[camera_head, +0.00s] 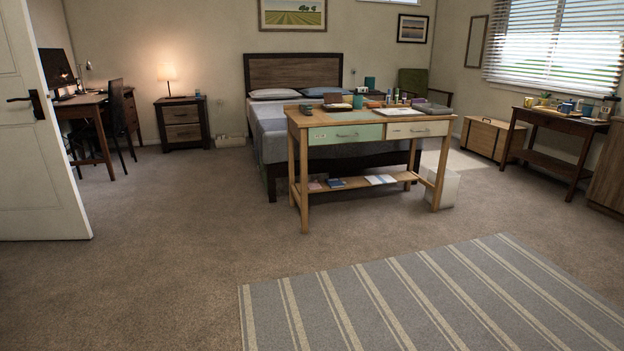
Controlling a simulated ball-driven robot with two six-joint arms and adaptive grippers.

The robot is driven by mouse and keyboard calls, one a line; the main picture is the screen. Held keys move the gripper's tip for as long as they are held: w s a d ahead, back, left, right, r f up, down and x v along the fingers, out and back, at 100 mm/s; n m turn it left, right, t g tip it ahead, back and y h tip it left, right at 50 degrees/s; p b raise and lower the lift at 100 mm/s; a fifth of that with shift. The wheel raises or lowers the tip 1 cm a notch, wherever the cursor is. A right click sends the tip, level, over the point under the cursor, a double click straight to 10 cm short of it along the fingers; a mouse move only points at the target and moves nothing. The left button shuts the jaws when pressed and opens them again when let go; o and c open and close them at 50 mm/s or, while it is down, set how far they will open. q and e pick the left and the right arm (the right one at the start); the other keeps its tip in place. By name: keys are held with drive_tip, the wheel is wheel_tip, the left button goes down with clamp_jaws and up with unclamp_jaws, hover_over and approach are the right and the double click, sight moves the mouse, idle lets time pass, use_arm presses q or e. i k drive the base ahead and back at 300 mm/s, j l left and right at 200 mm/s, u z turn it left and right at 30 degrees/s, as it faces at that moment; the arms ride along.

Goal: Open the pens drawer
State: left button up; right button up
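A wooden table (303,119) with two front drawers stands in the middle distance, at the foot of the bed. The left drawer (372,133) has a pale green front and the right drawer (434,129) a cream front. Each has a dark handle and a small label too small to read, so I cannot tell which is the pens drawer. Both drawers look shut. Neither of my grippers is in view.
Several small objects stand on the tabletop. Its lower shelf (348,183) holds books. The bed (261,113) is behind. A striped rug (420,300) lies in front, with open carpet (170,250) to its left. An open door (40,180) stands at the left edge.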

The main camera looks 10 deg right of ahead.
sight(318, 135)
drive_tip(key=i+l+z, duration=0.4)
drive_tip(key=i, duration=0.25)
drive_tip(key=i+z, duration=0.4)
drive_tip(key=i, duration=0.3)
drive_tip(key=i+l+u, duration=0.1)
drive_tip(key=i+u, duration=0.3)
drive_tip(key=i+l+u, duration=0.4)
drive_tip(key=i, duration=0.2)
drive_tip(key=i+l+u, duration=0.4)
drive_tip(key=i+j, duration=0.05)
drive_tip(key=i, duration=0.05)
